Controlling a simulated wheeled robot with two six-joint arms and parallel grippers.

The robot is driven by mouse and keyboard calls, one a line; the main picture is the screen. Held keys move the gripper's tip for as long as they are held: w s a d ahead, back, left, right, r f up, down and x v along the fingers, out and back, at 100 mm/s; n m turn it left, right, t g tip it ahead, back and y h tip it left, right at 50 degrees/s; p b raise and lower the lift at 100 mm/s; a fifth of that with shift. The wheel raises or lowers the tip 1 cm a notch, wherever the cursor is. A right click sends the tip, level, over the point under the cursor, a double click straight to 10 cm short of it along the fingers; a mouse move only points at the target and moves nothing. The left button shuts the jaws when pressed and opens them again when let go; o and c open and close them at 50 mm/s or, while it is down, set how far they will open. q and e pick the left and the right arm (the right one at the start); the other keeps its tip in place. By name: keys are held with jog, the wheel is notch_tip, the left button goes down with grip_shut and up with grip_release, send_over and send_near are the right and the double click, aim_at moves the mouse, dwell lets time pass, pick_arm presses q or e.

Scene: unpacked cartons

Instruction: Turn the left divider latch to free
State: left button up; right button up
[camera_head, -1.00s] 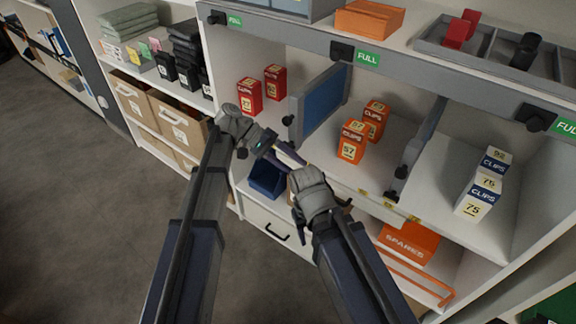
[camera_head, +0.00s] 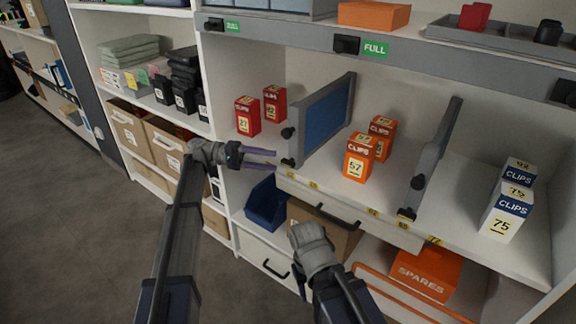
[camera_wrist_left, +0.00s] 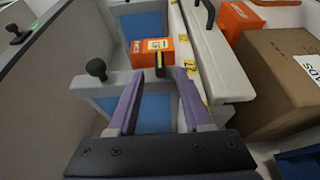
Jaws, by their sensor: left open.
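The left divider (camera_head: 322,118) is a blue panel in a grey frame on the middle shelf. A black knob (camera_head: 288,132) is on its front post. Its small black latch (camera_head: 289,162) is at the foot of that post. My left gripper (camera_head: 275,160) is open, with its fingertips just in front of the latch. In the left wrist view the open fingers (camera_wrist_left: 160,76) lie either side of the black latch with a yellow top (camera_wrist_left: 160,65); contact cannot be told. My right gripper (camera_head: 303,287) hangs low in front of the shelf, its fingers mostly hidden.
Red clip boxes (camera_head: 247,116) stand left of the divider and orange ones (camera_head: 359,157) right of it. A second divider (camera_head: 433,160) stands farther right. Below are a blue bin (camera_head: 267,203) and a cardboard box (camera_head: 345,238). A grey rail (camera_head: 420,58) runs above.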

aim_at(288, 161)
pick_arm(q)
jog(key=shift+x, duration=3.2)
jog(key=shift+c, duration=0.2)
grip_shut()
